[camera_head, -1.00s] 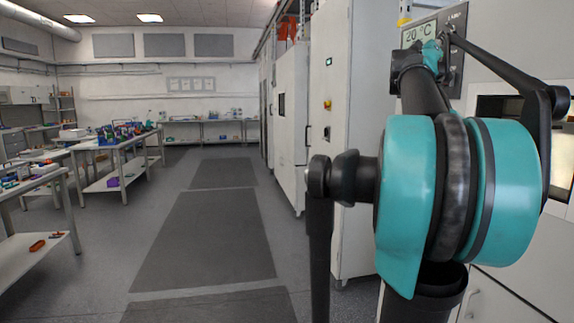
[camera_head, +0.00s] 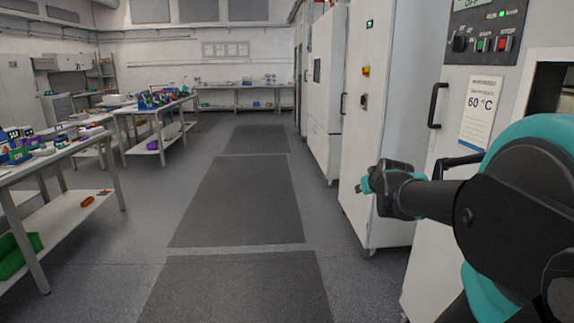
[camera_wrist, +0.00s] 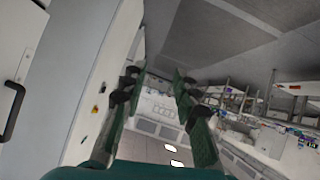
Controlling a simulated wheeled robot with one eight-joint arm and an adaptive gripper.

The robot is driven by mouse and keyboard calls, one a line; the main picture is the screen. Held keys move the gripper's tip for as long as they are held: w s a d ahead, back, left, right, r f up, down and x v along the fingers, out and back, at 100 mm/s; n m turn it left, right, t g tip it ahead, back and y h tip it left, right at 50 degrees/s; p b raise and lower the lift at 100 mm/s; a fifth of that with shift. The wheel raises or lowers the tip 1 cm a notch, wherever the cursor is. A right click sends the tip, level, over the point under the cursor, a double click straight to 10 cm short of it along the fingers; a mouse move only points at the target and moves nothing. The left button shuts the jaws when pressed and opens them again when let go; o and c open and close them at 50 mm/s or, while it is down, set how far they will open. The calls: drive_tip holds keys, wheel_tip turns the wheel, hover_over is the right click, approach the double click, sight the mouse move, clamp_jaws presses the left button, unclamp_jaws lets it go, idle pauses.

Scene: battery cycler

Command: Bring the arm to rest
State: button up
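My gripper (camera_wrist: 157,80) shows in the wrist view with its two fingers spread apart. Nothing is between the fingers. In the head view my arm comes in from the right edge and points left. Its far end, with a small teal part, is in front of the white cabinets. The gripper's fingers cannot be made out clearly there.
A white cabinet with a 60 °C sign (camera_head: 478,113), a black handle (camera_head: 436,105) and a control panel (camera_head: 484,34) stands close behind my arm. More tall cabinets (camera_head: 383,120) line the right. Workbenches (camera_head: 60,150) stand on the left. The matted aisle (camera_head: 238,200) is clear.

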drive_tip(key=s+a+f+m+g, duration=0.1)
drive_tip(key=s+a+f+g, duration=0.2)
drive_tip(key=s+f, duration=0.9)
drive_tip(key=s+a+f+g, duration=0.3)
drive_tip(key=s+f+g, duration=0.1)
drive_tip(key=s+f, duration=0.7)
drive_tip(key=shift+s+a+f+m+y, duration=0.2)
drive_tip(key=shift+s+f+m+y, duration=0.15)
drive_tip(key=shift+s, duration=0.2)
drive_tip(key=shift+o, duration=0.2)
